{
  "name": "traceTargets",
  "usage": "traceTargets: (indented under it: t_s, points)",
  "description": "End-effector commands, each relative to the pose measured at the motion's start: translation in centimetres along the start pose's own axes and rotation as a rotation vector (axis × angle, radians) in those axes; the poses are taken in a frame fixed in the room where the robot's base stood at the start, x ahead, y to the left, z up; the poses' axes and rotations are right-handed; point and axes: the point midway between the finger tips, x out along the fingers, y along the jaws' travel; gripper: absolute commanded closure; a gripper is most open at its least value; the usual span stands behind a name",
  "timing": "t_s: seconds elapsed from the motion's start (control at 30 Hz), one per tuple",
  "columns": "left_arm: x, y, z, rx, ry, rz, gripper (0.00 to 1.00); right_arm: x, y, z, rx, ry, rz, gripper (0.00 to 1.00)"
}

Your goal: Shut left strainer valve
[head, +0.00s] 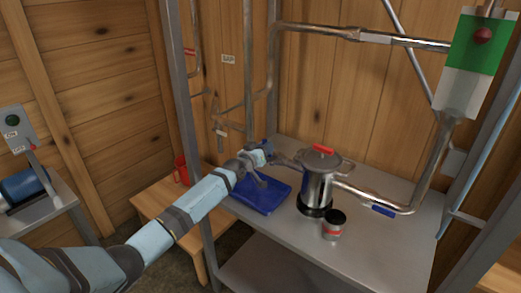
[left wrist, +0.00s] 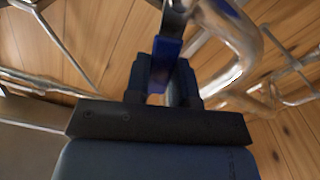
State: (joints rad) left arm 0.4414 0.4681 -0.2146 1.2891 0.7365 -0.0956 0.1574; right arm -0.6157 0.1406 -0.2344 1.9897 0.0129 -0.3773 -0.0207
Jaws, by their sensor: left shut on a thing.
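My left gripper (head: 262,156) reaches in over the metal table, to the left of the steel pot. In the left wrist view its dark fingers (left wrist: 165,82) are shut on a blue valve handle (left wrist: 166,52). The handle hangs from a metal stem, and a shiny bent pipe (left wrist: 235,50) passes close beside it. In the head view the gripper mostly hides this handle and its valve. The steel pot (head: 317,188) has a red knob on its lid and stands on a black base. Another blue handle (head: 383,211) lies along the pipe right of the pot. My right gripper is not in view.
A blue tray (head: 268,203) lies below my left gripper. A small can (head: 334,228) stands in front of the pot. A red cup (head: 181,170) is on the wooden bench at left. A grey frame post (head: 184,110) rises beside my left arm.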

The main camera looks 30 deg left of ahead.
Motion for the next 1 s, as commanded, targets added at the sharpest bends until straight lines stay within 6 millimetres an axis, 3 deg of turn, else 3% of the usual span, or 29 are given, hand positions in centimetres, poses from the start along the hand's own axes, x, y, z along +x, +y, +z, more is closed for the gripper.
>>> traceTargets:
  t_s: [0.2,0.5,1.0]
  points:
    - [-0.1,1.2,0.2,0.175,-0.005,0.0,1.0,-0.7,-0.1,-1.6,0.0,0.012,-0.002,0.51]
    - [-0.1,2.1,0.5,0.335,-0.003,0.0,1.0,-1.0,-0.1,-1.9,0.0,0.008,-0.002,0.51]
    - [0.0,2.5,0.6,0.398,-0.002,0.0,1.0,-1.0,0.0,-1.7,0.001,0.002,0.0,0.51]
